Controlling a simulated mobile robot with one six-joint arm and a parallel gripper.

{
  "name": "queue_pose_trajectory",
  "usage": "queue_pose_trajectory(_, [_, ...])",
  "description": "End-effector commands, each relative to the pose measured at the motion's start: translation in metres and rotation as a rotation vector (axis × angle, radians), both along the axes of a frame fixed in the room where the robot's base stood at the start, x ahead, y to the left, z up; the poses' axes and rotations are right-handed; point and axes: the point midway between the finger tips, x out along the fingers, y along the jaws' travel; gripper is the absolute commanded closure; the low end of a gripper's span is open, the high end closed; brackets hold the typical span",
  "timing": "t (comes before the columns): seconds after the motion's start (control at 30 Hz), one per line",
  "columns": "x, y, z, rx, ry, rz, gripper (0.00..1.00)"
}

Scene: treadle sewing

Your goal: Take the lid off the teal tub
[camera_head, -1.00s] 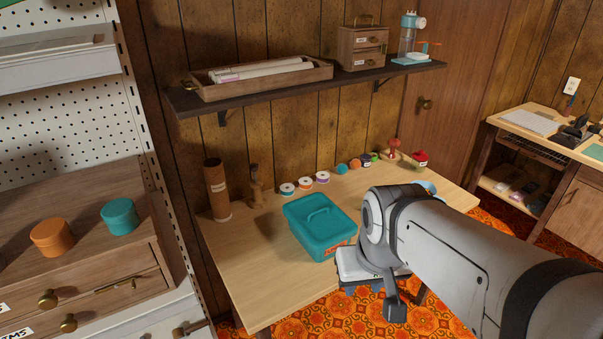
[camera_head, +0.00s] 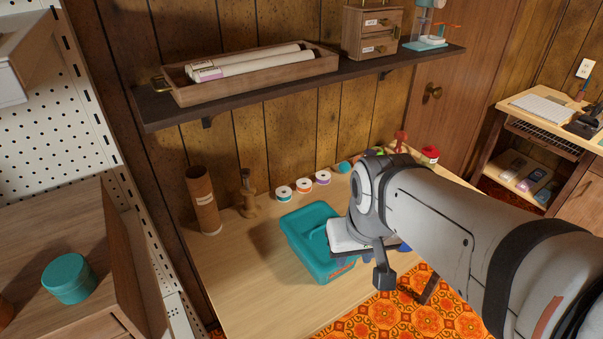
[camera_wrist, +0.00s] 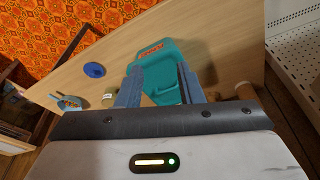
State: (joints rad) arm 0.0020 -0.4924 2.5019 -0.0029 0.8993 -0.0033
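The teal tub (camera_head: 336,266), a rectangular box with orange lettering, stands on the wooden table. Its lid (camera_head: 302,220) is on and has a raised handle (camera_head: 318,232); my arm partly hides its right side. In the wrist view the tub (camera_wrist: 170,55) lies beyond my fingertips, lettering facing away from me. My gripper (camera_wrist: 158,68) is open, its two blue-grey fingers apart with the tub showing between and beyond them. It appears above the tub, not visibly touching it. In the head view my wrist hides most of the fingers.
Thread spools (camera_head: 303,186), a cardboard tube (camera_head: 203,200) and a small wooden figure (camera_head: 247,192) stand along the table's back. A dark shelf (camera_head: 300,92) overhangs it. A round teal container (camera_head: 69,278) sits at left. The table's front left is clear.

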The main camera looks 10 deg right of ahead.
Motion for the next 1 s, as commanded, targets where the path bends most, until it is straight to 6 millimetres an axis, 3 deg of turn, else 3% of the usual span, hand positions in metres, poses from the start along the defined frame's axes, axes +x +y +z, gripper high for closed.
queue_pose_trajectory(0.23, [0.001,0.000,0.000,0.003,0.001,-0.007,0.66])
queue_pose_trajectory(0.37, [0.017,-0.003,0.000,0.028,0.009,-0.074,0.66])
queue_pose_trajectory(0.57, [0.079,-0.004,-0.011,0.124,0.036,-0.395,0.66])
queue_pose_trajectory(0.8, [0.161,-0.002,-0.047,0.241,0.071,-0.844,0.66])
queue_pose_trajectory(1.0, [0.197,-0.003,-0.075,0.294,0.086,-1.078,0.66])
